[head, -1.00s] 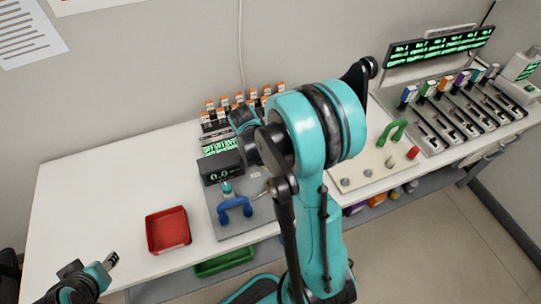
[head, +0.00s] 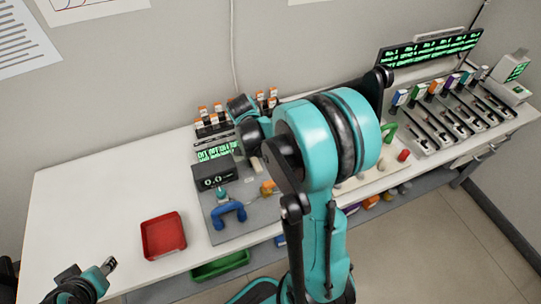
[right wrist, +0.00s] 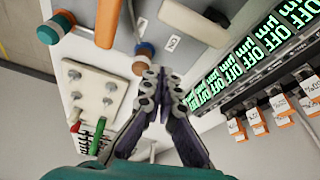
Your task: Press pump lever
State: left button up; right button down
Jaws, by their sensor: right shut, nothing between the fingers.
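A grey pump-like plate (head: 245,212) on the bench carries a blue arched handle (head: 229,212) and a small orange part (head: 268,188). I cannot tell for certain which is the pump lever. My right gripper (right wrist: 165,76) is shut and empty, apart from the bar; my right arm hides it in the head view. My left gripper (head: 108,266) is at the lower left, away from the plate; its jaw state is unclear.
A red tray (head: 163,235) sits left. A panel with a green handle (head: 388,132) and red knob (head: 404,155) is right.

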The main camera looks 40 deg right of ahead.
jog(key=v, duration=0.2)
jog(key=p+v, duration=0.1)
jog(key=v, duration=0.2)
jog(key=shift+w, duration=0.2)
jog(key=shift+s+a+r+n+t+y+b, duration=0.6)
jog(key=shift+s+a+n+t, duration=0.8)
jog(key=shift+a+n, duration=1.75)
jog(key=shift+s+a+r+n+t+y+b, duration=0.5)
jog(key=shift+s+a+r+n+t, duration=0.85)
jog(key=shift+a+n, duration=1.7)
jog(key=shift+s+a+r+n+t+y+b, duration=0.4)
jog(key=shift+s+a+n+t+y, duration=0.5)
jog(key=shift+s+a+n, duration=1.55)
jog(key=shift+w+a+n, duration=0.45)
jog(key=shift+w+n, duration=0.15)
jog(key=shift+n, duration=0.15)
